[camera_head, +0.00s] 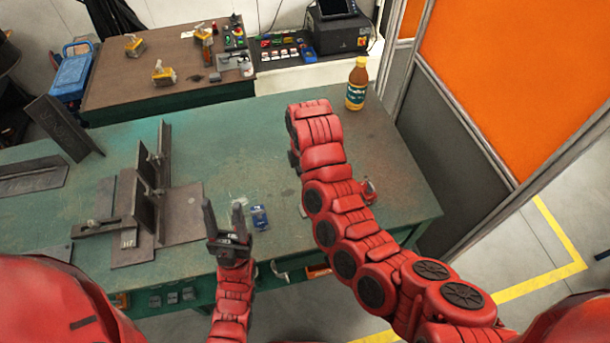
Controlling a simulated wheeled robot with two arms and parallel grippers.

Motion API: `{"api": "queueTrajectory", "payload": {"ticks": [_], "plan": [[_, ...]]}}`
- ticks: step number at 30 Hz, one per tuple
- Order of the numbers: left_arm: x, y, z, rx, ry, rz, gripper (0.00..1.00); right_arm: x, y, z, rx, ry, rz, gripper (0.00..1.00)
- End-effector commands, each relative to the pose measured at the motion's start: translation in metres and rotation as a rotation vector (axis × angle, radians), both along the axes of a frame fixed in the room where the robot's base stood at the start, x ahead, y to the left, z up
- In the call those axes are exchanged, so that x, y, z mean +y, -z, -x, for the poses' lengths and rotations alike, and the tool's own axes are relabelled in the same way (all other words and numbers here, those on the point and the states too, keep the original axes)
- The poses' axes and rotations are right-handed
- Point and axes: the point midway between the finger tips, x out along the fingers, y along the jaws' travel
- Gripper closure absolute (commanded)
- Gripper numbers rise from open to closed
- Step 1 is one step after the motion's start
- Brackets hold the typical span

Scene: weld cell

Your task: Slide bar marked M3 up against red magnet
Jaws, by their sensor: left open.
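A dark steel plate assembly (182,225) with upright plates stands on the left of the green table. A small bar (128,239) with a pale marking, too small to read surely as M3, sits at its front. My left gripper (223,212) is open and empty over the table's front edge, to the right of the assembly and apart from the bar. A small red object (369,190) shows behind my right arm, partly hidden. I cannot tell whether it is the red magnet. My right arm reaches over the table's middle, and its gripper's fingers do not show.
A bottle (356,84) stands at the back right. The green table (235,130) is clear behind the assembly.

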Motion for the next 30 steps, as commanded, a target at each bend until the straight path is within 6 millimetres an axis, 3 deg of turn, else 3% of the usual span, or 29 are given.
{"api": "queueTrajectory", "payload": {"ticks": [10,15,30], "plan": [[0.000,0.026,0.000,0.000,0.000,0.000,0.50,0.000,0.060,0.001,0.000,-0.001,0.002,0.03],[0.000,0.007,0.000,0.000,0.000,0.000,0.50,-0.001,0.086,0.002,0.005,0.000,0.002,0.03],[0.000,0.000,0.000,0.000,0.000,0.000,0.50,0.000,0.154,-0.001,-0.003,-0.003,0.003,0.03]]}}
